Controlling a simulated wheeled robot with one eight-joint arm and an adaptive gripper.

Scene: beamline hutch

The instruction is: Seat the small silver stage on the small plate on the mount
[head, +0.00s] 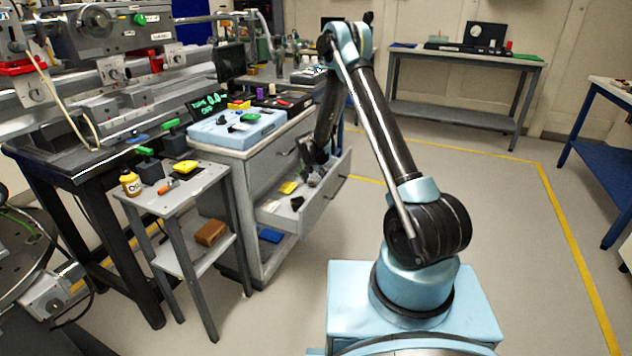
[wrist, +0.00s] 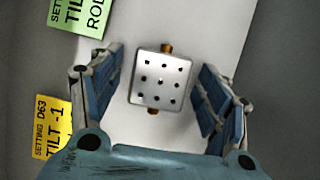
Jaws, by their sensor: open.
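A small silver stage (wrist: 160,80) shows in the wrist view, a square block with several dark holes in its top and a brass knob at its upper and lower edges. My gripper (wrist: 162,100) is open, with one finger on each side of the stage and a clear gap to both. In the head view my gripper (head: 316,168) reaches down into the open drawer (head: 318,200) of the grey cabinet; the stage cannot be made out there. I cannot pick out the mount or its small plate for certain in either view.
A green label (wrist: 84,18) and a yellow label (wrist: 52,122) lie left of the stage. A light blue tray (head: 237,130) with small items tops the cabinet. A small side table (head: 178,200) and a heavy rail bench (head: 70,165) stand left.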

